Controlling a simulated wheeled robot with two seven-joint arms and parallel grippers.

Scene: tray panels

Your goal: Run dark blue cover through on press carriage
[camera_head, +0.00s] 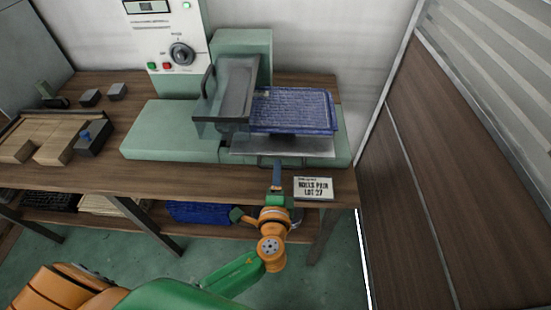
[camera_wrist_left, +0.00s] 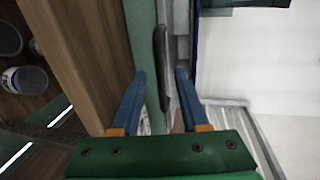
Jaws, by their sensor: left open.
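The dark blue cover (camera_head: 293,110) lies on the press carriage (camera_head: 285,147), a grey plate at the right side of the green press (camera_head: 170,130). My left gripper (camera_head: 276,163) is at the carriage's front edge. In the left wrist view my left gripper (camera_wrist_left: 161,74) is open, with its blue fingers on either side of a dark bar handle (camera_wrist_left: 160,50). I cannot tell whether they touch it. The cover's texture shows clearly in the head view. My right gripper is not in view.
A see-through guard (camera_head: 228,90) with a dark handle stands left of the cover. A sign (camera_head: 314,188) sits at the bench's front edge. Wooden pieces (camera_head: 50,140) and small grey blocks lie at the left. A wooden panel wall (camera_head: 440,170) borders the right.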

